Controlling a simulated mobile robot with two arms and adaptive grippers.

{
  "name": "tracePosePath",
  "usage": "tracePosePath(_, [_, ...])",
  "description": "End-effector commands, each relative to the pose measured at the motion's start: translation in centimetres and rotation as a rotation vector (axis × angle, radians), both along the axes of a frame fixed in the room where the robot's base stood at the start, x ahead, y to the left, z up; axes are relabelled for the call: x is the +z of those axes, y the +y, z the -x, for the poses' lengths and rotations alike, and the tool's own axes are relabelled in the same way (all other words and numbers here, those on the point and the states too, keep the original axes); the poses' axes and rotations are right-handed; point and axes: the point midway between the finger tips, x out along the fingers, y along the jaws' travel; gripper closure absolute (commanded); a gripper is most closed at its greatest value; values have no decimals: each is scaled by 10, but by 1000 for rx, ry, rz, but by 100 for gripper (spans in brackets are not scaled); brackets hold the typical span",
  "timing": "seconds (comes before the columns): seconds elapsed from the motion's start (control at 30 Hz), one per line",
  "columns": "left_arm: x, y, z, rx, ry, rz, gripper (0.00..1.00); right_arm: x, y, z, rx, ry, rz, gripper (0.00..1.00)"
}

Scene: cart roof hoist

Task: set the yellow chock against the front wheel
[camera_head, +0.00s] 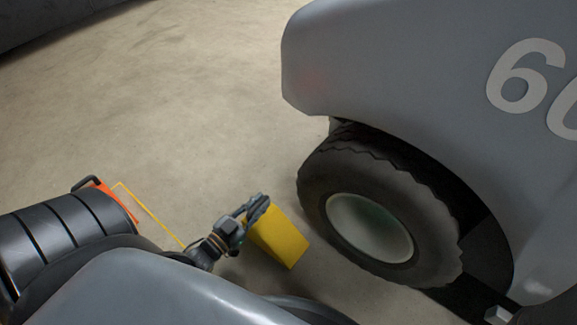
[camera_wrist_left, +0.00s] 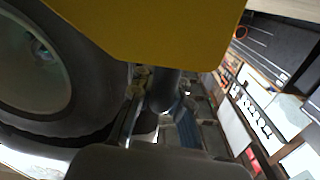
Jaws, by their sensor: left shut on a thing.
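The yellow chock (camera_head: 279,238) is in the lower middle of the head view, just left of the front wheel (camera_head: 375,210). My left gripper (camera_head: 257,208) is shut on the chock at its upper left edge. A narrow strip of floor shows between chock and tyre; I cannot tell the chock's exact height above the floor. In the left wrist view the chock (camera_wrist_left: 150,28) fills the top, and the wheel (camera_wrist_left: 45,65) is at the left. My right gripper is not in view.
The grey cart body (camera_head: 430,70), marked with white digits, overhangs the wheel at the right. An orange object (camera_head: 112,200) with a yellow line lies at the left beside my arm. The concrete floor (camera_head: 180,90) is clear at the upper left.

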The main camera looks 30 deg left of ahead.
Motion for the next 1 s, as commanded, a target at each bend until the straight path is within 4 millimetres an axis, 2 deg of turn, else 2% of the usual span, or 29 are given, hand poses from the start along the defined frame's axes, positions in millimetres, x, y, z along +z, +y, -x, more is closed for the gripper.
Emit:
tracePosePath(0.3, [1, -3, -31, -2, -11, 1, 100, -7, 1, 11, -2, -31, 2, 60])
tracePosePath(0.6, [0, -7, -77, -2, -12, 1, 100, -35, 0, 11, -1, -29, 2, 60])
tracePosePath(1.0, [1, -10, -108, -1, -10, 2, 100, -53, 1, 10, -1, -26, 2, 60])
